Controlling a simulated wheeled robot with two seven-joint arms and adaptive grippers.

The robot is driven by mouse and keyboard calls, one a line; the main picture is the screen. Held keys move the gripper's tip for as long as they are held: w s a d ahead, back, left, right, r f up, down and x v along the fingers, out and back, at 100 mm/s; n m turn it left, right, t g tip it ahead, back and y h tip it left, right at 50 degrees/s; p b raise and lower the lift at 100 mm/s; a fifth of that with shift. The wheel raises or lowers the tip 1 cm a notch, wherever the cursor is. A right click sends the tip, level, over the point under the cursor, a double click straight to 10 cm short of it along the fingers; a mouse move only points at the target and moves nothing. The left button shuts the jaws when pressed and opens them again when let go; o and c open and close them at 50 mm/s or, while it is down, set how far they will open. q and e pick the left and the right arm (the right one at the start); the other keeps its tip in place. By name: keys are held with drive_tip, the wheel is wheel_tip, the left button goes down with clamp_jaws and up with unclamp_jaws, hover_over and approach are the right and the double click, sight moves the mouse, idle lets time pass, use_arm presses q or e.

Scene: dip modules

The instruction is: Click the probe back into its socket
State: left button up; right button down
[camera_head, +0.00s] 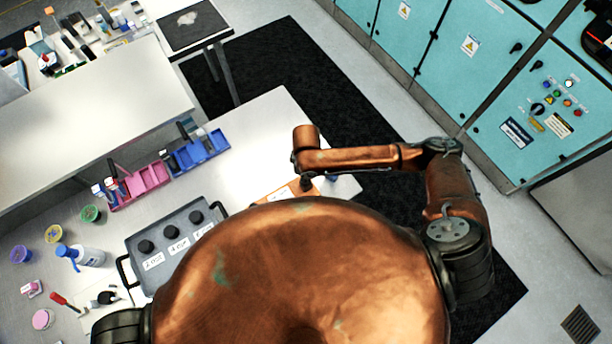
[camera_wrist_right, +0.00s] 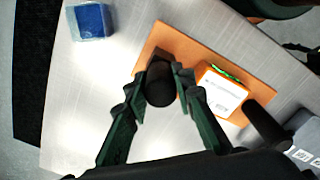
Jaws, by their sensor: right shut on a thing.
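In the right wrist view my right gripper (camera_wrist_right: 162,82) is shut on a black, round-ended probe (camera_wrist_right: 160,88), with a fingertip against each side. The probe stands over an orange board (camera_wrist_right: 158,42); whether it touches the board or sits in a socket I cannot tell. No socket opening shows. An orange block (camera_wrist_right: 221,92) with a white label and a green edge lies on the board, right of the gripper. In the head view the board (camera_head: 284,194) is partly hidden by my copper body, and my right gripper is hidden by its arm. My left gripper is not in view.
A grey case (camera_head: 150,247) with black knobs and white labels stands left of the board. Pink (camera_head: 147,178) and blue (camera_head: 200,150) trays lie behind it. Bottles and small cups are at the left. A blue block (camera_wrist_right: 90,21) sits on the table in the wrist view.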

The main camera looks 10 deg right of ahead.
drive_tip(key=shift+f, duration=0.1)
drive_tip(key=c, duration=1.5)
unclamp_jaws()
drive_tip(key=shift+c, duration=0.2)
drive_tip(key=shift+o, duration=0.5)
drive_tip(key=o, duration=0.4)
drive_tip(key=shift+o, duration=0.2)
drive_tip(key=shift+r+p, duration=1.3)
drive_tip(key=shift+p, duration=0.2)
drive_tip(key=shift+r+p, duration=0.6)
drive_tip(key=shift+r, duration=2.65)
